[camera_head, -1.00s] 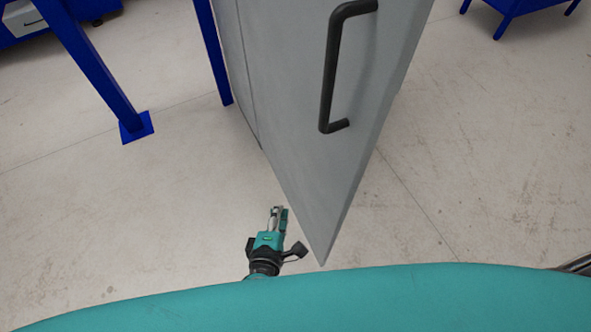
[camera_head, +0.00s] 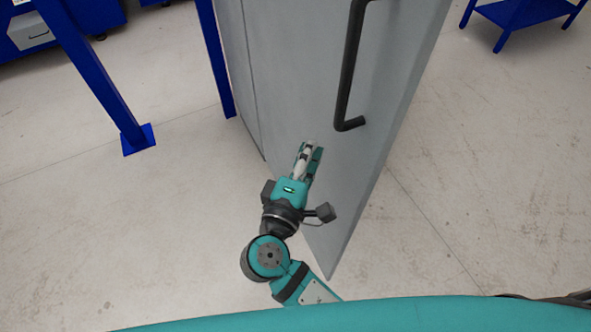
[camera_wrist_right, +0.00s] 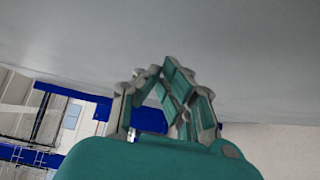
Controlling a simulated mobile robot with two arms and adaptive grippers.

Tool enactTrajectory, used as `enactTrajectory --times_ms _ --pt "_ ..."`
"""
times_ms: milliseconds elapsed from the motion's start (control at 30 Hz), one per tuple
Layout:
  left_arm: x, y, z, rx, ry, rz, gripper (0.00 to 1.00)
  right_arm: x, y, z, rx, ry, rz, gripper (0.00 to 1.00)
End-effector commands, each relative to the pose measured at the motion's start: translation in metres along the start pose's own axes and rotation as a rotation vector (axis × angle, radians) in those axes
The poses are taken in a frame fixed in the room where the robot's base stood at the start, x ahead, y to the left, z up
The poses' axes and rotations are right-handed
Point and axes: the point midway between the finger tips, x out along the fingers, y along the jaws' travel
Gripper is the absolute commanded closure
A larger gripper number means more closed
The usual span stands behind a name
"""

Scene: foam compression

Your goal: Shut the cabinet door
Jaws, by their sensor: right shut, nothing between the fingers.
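The cabinet door (camera_head: 300,75) is a tall grey panel standing open in the head view, its lower corner pointing towards me. It carries a long dark handle (camera_head: 348,75). My right gripper (camera_head: 310,148) is shut and empty, in front of the left part of the door face, below and left of the handle. In the right wrist view the gripper fingers (camera_wrist_right: 170,75) are closed together close to the grey door surface (camera_wrist_right: 220,40). Whether they touch it I cannot tell. My left gripper is not in view.
A blue post with a foot plate (camera_head: 138,138) stands on the left, and another blue post (camera_head: 217,60) is beside the door. A blue table (camera_head: 520,12) is at the top right. The pale floor (camera_head: 480,200) is clear on the right.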

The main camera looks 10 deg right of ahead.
Motion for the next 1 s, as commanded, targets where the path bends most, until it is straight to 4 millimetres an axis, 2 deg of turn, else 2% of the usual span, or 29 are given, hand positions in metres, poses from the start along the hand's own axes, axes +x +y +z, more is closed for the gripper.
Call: enactTrajectory --times_ms 200,767,867,1000 --pt "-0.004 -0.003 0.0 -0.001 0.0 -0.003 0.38 0.016 0.0 0.017 -0.002 0.001 -0.001 1.0" --pt "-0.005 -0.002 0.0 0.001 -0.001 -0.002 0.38 0.022 0.0 0.024 -0.001 0.01 -0.002 1.0" --pt "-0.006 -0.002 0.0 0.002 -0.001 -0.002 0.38 0.03 0.0 0.034 -0.003 0.028 0.0 1.0" --pt "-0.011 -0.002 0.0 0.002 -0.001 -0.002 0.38 0.052 0.002 0.057 -0.006 0.077 0.004 1.0"
